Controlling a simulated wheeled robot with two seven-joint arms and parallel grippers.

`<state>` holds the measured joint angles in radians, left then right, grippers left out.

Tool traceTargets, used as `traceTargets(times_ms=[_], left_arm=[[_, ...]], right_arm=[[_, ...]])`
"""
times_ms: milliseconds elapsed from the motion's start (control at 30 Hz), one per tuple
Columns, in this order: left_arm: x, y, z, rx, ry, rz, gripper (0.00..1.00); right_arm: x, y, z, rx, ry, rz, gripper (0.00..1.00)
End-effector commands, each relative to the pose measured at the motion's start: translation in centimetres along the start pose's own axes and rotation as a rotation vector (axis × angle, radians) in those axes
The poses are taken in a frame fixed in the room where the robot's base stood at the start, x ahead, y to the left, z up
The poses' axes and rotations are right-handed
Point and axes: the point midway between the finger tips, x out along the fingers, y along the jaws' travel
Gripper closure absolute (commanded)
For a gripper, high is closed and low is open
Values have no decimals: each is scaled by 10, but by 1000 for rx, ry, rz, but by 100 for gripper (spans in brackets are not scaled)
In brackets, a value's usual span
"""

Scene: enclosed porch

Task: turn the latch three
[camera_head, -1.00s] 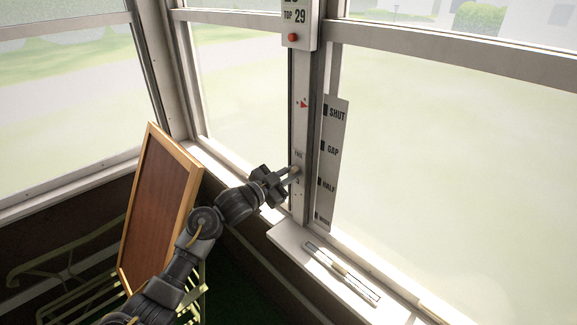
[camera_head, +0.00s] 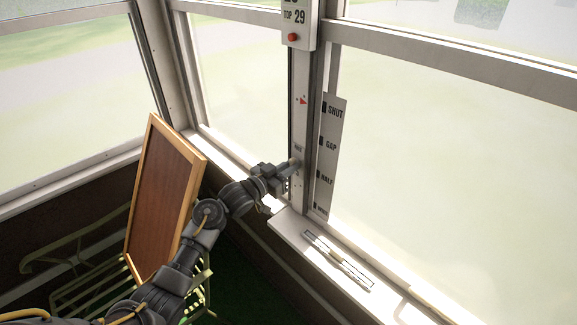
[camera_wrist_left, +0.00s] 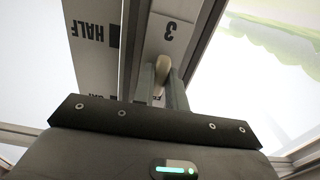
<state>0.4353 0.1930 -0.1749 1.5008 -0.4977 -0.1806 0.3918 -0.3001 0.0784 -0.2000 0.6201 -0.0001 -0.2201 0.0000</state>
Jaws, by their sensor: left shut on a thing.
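My right gripper is not in view.
A strip marked SHUT, GAP and HALF (camera_head: 332,155) runs beside the post. A box with a red button (camera_head: 292,37) is above. A narrow sill (camera_head: 290,232) juts out below. A wood-framed board (camera_head: 163,195) leans at left on a slatted metal seat (camera_head: 85,290).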

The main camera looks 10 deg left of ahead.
Motion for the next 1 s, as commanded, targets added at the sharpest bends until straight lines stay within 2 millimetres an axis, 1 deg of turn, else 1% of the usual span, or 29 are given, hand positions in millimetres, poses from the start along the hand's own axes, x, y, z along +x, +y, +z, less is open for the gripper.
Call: traceTargets(times_ms=[300,333,467,767,867,1000], left_arm=[[0,-1,-2,-2,3,-2,100],[0,-1,-2,-2,4,-2,82],[0,-1,-1,-2,3,-2,66],[-1,0,0,-1,1,-1,65],[-8,-1,2,0,1,-2,65],[-32,-1,3,2,1,-2,65]], right_arm=[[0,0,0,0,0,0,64],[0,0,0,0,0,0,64],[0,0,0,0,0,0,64],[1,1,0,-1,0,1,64],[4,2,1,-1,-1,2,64],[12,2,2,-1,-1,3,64]])
